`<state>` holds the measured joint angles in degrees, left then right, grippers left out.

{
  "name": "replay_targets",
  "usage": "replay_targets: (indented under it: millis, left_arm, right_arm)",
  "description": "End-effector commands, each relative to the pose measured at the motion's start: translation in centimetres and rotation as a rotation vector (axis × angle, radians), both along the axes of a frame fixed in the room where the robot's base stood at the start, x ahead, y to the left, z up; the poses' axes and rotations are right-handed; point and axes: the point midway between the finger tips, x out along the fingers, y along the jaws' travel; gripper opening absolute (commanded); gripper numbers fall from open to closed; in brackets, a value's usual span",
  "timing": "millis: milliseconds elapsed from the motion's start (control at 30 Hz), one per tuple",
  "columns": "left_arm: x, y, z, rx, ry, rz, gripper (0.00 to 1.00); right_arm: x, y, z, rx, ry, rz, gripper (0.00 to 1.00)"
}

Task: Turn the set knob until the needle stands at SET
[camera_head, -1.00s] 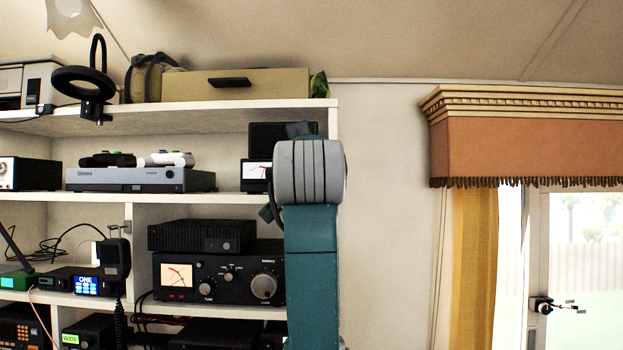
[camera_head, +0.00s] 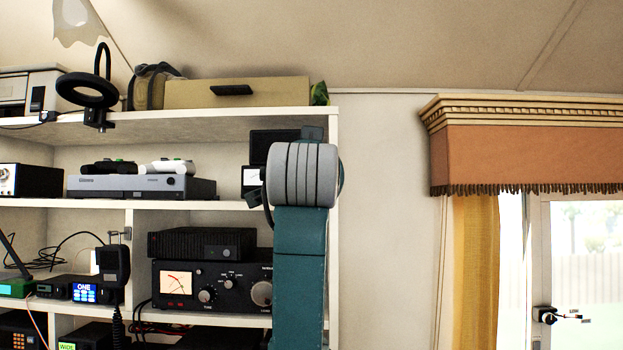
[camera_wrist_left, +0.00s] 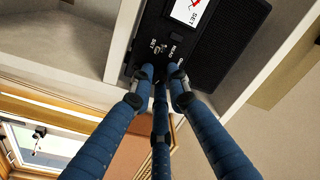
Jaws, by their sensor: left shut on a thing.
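A red needle and the word SET show there; I cannot tell the exact reading. A small toggle switch sits between labels. My left gripper (camera_wrist_left: 160,74) has its blue fingers closed together at the panel. The set knob is hidden between the fingertips. My right gripper is not in view.
A black grilled box (camera_wrist_left: 232,35) is beside the panel. The white shelf edge (camera_head: 190,204) runs below the meter. A grey console (camera_head: 130,187) stands left on the same shelf, and a tuner (camera_head: 210,284) sits below.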

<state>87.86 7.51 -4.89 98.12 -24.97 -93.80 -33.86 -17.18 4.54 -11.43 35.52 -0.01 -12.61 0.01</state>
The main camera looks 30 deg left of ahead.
Motion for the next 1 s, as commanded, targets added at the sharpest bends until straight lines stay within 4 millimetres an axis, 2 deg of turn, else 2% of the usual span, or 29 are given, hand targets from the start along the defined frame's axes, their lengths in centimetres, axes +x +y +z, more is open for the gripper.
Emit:
replay_targets:
  millis: [167, 200, 233, 567, 767, 1000]
  left_arm:
    - [0.1, 0.0, -0.3, -0.004, 0.007, -0.001, 0.00]
    - [0.1, 0.0, -0.3, -0.004, 0.007, -0.001, 0.18]
    - [0.1, 0.0, -0.3, -0.004, 0.007, -0.001, 0.24]
    - [-0.1, -0.1, -0.1, -0.002, 0.001, 0.000, 0.24]
    - [-2.3, -1.5, -0.1, -0.001, -0.003, -0.003, 0.24]
    - [-6.7, -4.3, -0.5, -0.001, -0.002, -0.002, 0.24]
  right_arm:
    - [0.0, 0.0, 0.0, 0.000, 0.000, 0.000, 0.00]
    - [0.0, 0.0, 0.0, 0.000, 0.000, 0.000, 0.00]
    - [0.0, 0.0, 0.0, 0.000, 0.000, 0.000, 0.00]
    - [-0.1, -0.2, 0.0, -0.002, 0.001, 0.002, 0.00]
    - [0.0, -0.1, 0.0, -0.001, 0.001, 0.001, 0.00]
    - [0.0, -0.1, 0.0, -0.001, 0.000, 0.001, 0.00]
